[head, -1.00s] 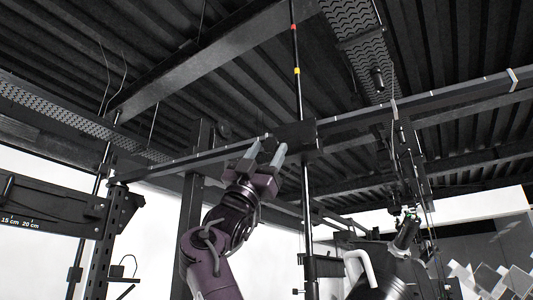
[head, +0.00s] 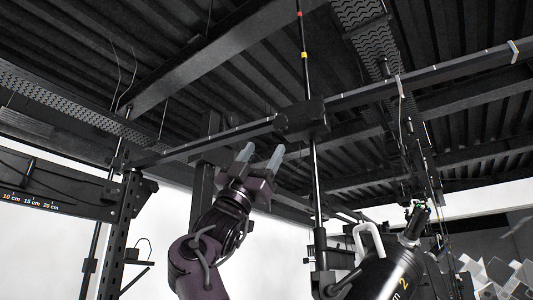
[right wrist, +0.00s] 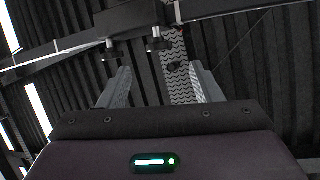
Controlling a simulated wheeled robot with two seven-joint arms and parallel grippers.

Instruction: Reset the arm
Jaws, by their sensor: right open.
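My right gripper (head: 261,155) is at the end of the purple arm, raised in the middle of the head view. Its two grey fingers point up and stand apart, with nothing between them. In the head view the fingertips show just below and left of a black block (head: 302,122) on a vertical rod; I cannot tell the true distance. The right wrist view shows the same open fingers (right wrist: 160,82) with beams and ceiling beyond them. My left gripper is not in view.
A long horizontal rail (head: 455,85) crosses above and behind the gripper. A dark upright rod (head: 316,185) stands right of the arm. A black cylinder (head: 388,275) marked "2" is at lower right. A dark frame with cm marks (head: 60,205) is at left.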

